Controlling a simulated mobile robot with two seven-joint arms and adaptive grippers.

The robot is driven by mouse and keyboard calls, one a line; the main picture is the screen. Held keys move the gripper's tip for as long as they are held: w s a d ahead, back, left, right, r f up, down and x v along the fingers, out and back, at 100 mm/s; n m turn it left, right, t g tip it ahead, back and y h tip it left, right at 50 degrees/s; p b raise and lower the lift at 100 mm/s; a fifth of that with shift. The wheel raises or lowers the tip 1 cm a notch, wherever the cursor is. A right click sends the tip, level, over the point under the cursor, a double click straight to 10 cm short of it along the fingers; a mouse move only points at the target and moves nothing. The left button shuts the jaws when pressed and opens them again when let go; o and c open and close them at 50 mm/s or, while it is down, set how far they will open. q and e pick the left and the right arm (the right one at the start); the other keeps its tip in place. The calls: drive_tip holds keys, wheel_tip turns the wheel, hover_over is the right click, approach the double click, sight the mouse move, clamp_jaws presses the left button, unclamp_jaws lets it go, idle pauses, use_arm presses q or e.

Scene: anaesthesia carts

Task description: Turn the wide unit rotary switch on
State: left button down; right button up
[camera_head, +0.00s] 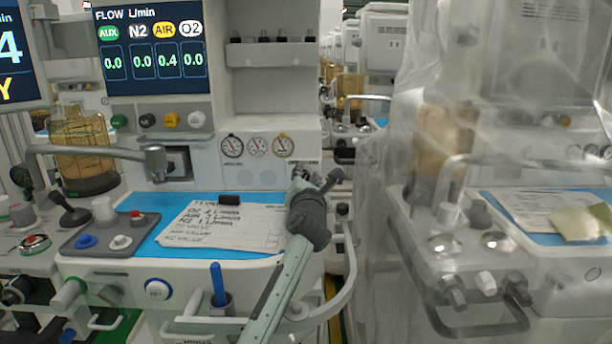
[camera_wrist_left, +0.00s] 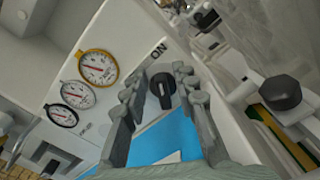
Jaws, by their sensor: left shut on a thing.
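The rotary switch (camera_wrist_left: 163,91) is a black knob with a pale mark, on the white machine panel under the printed word ON, in the left wrist view. The mark runs roughly up and down in that picture; its exact setting is hard to tell. My left gripper (camera_wrist_left: 158,82) has one finger on each side of the knob and is shut on it. In the head view my left gripper (camera_head: 318,182) is at the right end of the panel, right of the gauges, and largely hides the switch. My right gripper is not in view.
Three round gauges (camera_head: 258,147) sit left of the switch. A clipboard with paper (camera_head: 220,226) lies on the blue work surface below. A curved rail (camera_head: 345,280) bounds the cart's right side. A plastic-draped cart (camera_head: 470,200) stands to the right. The flow screen (camera_head: 150,50) is lit.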

use_arm(q)
drive_tip(key=shift+d+f+m, duration=0.1)
drive_tip(key=shift+m, duration=0.3)
drive_tip(key=c, duration=2)
unclamp_jaws()
drive_tip(key=shift+s, duration=0.1)
drive_tip(key=o, duration=0.4)
drive_tip(key=shift+o, duration=0.2)
drive_tip(key=s, duration=0.7)
drive_tip(key=shift+s, duration=0.25)
